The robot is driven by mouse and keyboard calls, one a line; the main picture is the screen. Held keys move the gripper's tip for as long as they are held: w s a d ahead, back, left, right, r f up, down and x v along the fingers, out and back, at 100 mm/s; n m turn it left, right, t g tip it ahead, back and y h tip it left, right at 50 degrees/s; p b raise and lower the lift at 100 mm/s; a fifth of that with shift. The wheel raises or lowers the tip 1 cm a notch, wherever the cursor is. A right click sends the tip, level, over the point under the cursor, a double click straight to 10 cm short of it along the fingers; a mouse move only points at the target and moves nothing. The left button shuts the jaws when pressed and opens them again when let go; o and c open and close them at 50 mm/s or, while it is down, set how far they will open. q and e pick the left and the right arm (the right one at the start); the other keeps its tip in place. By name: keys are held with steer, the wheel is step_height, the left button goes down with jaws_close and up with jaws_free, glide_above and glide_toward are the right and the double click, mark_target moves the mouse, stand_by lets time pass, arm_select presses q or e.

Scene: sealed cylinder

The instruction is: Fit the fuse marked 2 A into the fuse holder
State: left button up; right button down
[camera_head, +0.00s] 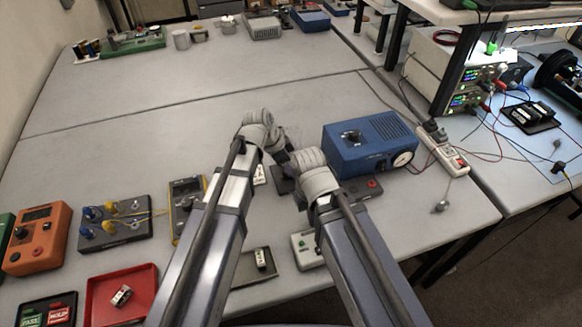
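My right arm reaches in from the bottom and ends at my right gripper (284,160), a small dark shape left of its grey wrist. My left arm ends close beside it, and its fingers are hidden or merge with the right one's. I cannot tell whether either is open or holds something. A small pale fuse-like piece (122,295) lies in the red tray (96,308). Another (262,258) lies in a dark tray (257,279) between my arms. Markings are too small to read. A dark block with a red button (369,184), possibly the fuse holder, is partly hidden behind my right wrist.
A blue box with a dial (366,146) stands right of my wrists, near a power strip (443,152). An orange meter (38,239), a terminal board (115,223) and a yellow meter (186,207) stand left. The table's middle is clear.

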arm_select(q)
steer(key=shift+r+p, duration=0.45)
arm_select(e)
steer(key=shift+r, duration=0.45)
arm_select(q)
steer(key=p+v, duration=1.1)
steer(key=v, duration=0.1)
steer(key=s+a+f+n+g+y, duration=0.1)
steer(key=s+n+y, duration=0.4)
steer(key=s+n, duration=0.5)
steer(key=s, duration=0.5)
steer(key=shift+a+f+n+g+y, duration=0.25)
steer(key=shift+f+n+g+y, duration=0.05)
steer(key=shift+f+g+y, duration=0.1)
arm_select(e)
step_height(320, 180, up, 11)
arm_select(q)
steer(key=shift+s, duration=0.1)
arm_select(e)
steer(key=shift+f, duration=0.15)
